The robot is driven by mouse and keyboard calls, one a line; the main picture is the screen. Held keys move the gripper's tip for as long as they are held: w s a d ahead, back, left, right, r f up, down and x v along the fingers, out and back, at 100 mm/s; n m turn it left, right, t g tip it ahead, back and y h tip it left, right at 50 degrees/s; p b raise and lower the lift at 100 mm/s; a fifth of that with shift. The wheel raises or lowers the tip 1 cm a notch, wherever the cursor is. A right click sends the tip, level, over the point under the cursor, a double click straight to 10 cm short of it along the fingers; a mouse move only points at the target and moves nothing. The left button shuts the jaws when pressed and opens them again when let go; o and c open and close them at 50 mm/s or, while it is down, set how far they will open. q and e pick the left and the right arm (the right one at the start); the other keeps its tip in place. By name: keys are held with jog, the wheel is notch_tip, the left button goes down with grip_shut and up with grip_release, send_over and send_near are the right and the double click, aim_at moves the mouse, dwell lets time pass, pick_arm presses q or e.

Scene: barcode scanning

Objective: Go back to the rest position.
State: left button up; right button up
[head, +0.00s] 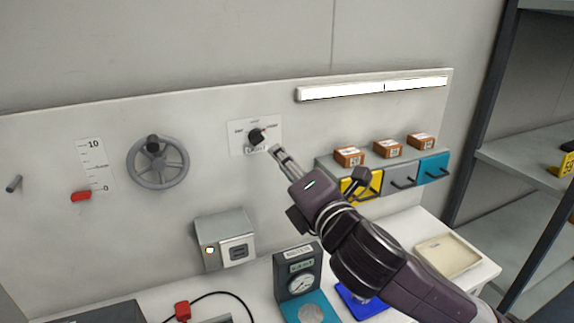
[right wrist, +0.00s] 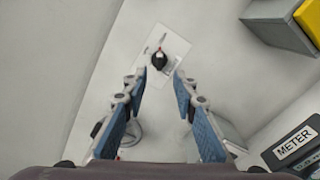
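My right gripper (head: 280,157) reaches in from the lower right in the head view. Its fingertips are just below and right of a black rotary knob (head: 256,137) on a white label plate (head: 239,146) on the wall panel. In the right wrist view my right gripper (right wrist: 160,84) has its two blue-padded fingers apart with nothing between them. The knob (right wrist: 159,60) shows beyond the fingertips, apart from them. My left gripper is in neither view.
The panel also bears a handwheel (head: 158,162), a red slider (head: 81,196), a grey box (head: 225,240) and drawers (head: 402,178) with small boxes on top. A meter (head: 299,278) and a cream tray (head: 449,255) stand below. A dark-framed shelf (head: 520,158) is at right.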

jog(key=shift+s+d, duration=0.2)
jog(key=shift+s, duration=0.35)
jog(key=shift+f, duration=0.1)
